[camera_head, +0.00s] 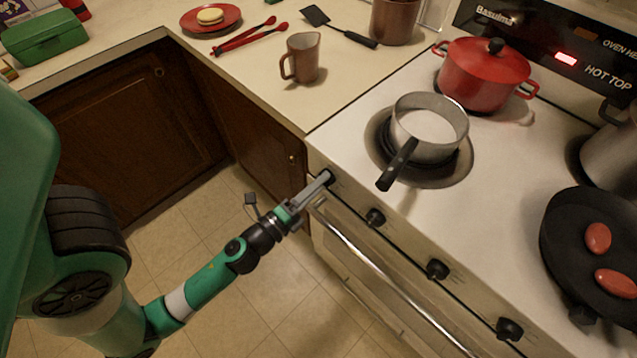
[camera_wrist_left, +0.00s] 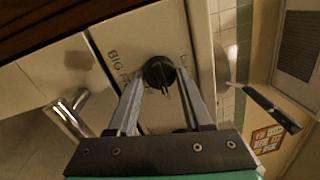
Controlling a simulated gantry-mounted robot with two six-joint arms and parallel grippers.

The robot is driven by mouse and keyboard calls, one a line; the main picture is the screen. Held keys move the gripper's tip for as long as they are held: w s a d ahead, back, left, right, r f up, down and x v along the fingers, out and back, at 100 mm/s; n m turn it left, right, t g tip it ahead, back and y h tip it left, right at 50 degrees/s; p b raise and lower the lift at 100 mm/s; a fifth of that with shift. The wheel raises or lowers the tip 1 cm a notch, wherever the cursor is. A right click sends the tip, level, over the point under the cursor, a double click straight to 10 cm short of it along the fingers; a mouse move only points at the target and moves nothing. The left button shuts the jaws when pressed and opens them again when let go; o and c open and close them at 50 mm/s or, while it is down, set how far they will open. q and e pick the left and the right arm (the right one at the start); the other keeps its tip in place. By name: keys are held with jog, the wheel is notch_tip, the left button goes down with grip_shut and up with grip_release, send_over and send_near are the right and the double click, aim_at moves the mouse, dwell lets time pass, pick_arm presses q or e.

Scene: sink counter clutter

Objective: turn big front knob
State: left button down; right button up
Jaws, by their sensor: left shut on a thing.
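The big front knob (camera_wrist_left: 159,74) is a round black knob on the stove's front panel. In the left wrist view it sits between my left gripper's fingertips (camera_wrist_left: 160,88), beside lettering that starts with "BIG". In the head view my left gripper (camera_head: 322,180) reaches the leftmost end of the stove's front panel and covers most of that knob. The gripper is shut on the knob. My right gripper is not in either view.
More black knobs run along the panel, the nearest one (camera_head: 375,217) just right of my gripper. The oven handle (camera_head: 385,275) lies below. A saucepan (camera_head: 430,127) stands above on the left front burner, its black handle pointing toward the front edge.

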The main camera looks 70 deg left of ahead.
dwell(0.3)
pick_arm(q)
jog(key=shift+c, duration=1.6)
grip_release()
